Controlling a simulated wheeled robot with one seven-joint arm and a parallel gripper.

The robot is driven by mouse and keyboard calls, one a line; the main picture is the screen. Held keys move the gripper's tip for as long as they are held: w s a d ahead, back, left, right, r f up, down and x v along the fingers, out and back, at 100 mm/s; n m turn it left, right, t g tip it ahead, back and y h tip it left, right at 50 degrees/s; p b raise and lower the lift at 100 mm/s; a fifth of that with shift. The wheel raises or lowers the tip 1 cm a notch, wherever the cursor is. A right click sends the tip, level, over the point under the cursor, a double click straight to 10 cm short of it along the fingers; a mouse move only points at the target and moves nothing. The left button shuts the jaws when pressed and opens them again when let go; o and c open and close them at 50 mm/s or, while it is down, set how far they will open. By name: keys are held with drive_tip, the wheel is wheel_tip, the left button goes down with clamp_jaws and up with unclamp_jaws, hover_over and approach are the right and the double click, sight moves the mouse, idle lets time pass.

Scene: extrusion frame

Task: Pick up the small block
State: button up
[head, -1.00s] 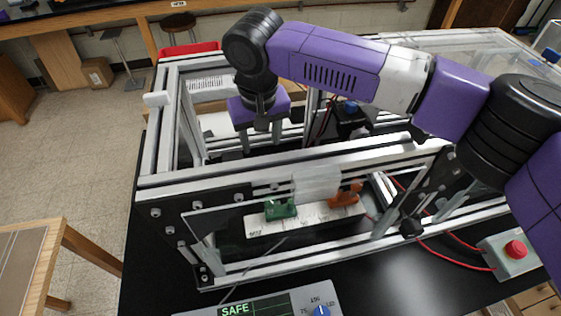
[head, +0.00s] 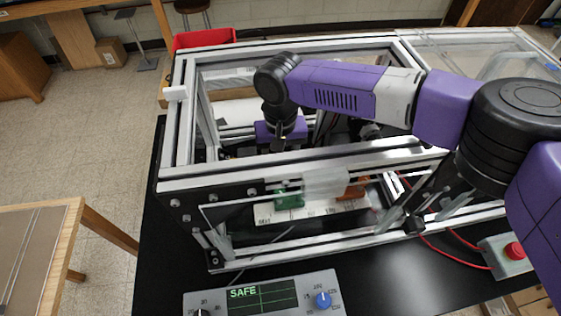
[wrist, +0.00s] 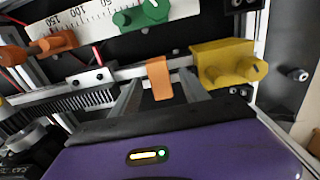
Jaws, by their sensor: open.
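A small orange block (wrist: 158,74), upright and narrow, shows in the wrist view between the two grey fingers of my gripper (wrist: 160,84). The fingers are open, with a visible gap on each side of the block. I cannot tell how far down the fingers reach along it. In the head view, my gripper's purple body (head: 280,131) is down inside the metal frame; its fingertips and the small block are hidden behind the front rail.
A yellow block (wrist: 226,66) with a knob sits close right of the fingers. A scale (head: 318,211) carries a green slider (head: 289,198) and an orange slider (head: 354,189). The aluminium frame (head: 172,150) surrounds my gripper. A control box (head: 260,295) reads SAFE.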

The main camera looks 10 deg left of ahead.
clamp_jaws()
drive_tip(key=shift+r, duration=0.15)
